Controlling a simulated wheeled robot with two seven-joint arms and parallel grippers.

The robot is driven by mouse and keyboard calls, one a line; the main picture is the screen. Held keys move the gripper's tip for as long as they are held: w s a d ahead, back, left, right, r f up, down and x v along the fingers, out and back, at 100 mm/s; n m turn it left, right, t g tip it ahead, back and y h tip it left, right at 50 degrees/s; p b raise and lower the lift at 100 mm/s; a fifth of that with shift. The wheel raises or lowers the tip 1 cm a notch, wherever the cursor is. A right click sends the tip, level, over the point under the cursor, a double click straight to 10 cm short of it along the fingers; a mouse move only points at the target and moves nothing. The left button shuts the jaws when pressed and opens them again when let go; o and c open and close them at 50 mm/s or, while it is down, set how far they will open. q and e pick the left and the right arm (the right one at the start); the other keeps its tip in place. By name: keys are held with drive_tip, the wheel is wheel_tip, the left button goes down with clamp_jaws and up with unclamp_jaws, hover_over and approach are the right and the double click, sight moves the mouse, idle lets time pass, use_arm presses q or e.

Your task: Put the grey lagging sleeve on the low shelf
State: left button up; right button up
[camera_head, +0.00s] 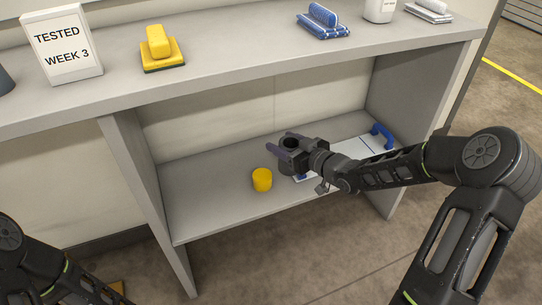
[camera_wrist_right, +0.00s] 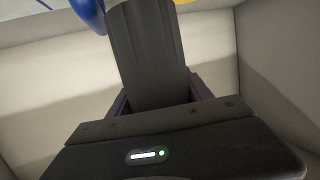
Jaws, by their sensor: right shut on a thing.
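The grey lagging sleeve (camera_wrist_right: 148,55) is a dark grey tube that stands up between my right fingers in the right wrist view. In the head view its dark round end (camera_head: 291,142) shows at my right gripper (camera_head: 283,153), which is shut on it. The gripper is inside the bay, over the low shelf (camera_head: 205,205), a grey board under the counter. The gap between the sleeve's lower end and the shelf is hidden by the gripper, so I cannot tell whether they touch. My left gripper is out of view; only part of the left arm shows at bottom left.
On the low shelf, a yellow cylinder (camera_head: 262,180) stands just left of the gripper. A white board with a blue handle (camera_head: 382,136) lies behind my right arm. Side panels and the counter (camera_head: 230,62) bound the bay. The shelf's left part is clear.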

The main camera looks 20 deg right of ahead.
drive_tip(key=b+x, duration=0.2)
drive_tip(key=x, duration=0.4)
drive_tip(key=shift+f, duration=0.45)
drive_tip(key=shift+w, duration=0.1)
drive_tip(key=shift+f+b, duration=1.3)
drive_tip(key=shift+f, duration=1)
drive_tip(key=shift+f, duration=0.1)
drive_tip(key=shift+f, duration=0.15)
drive_tip(key=o, duration=1.5)
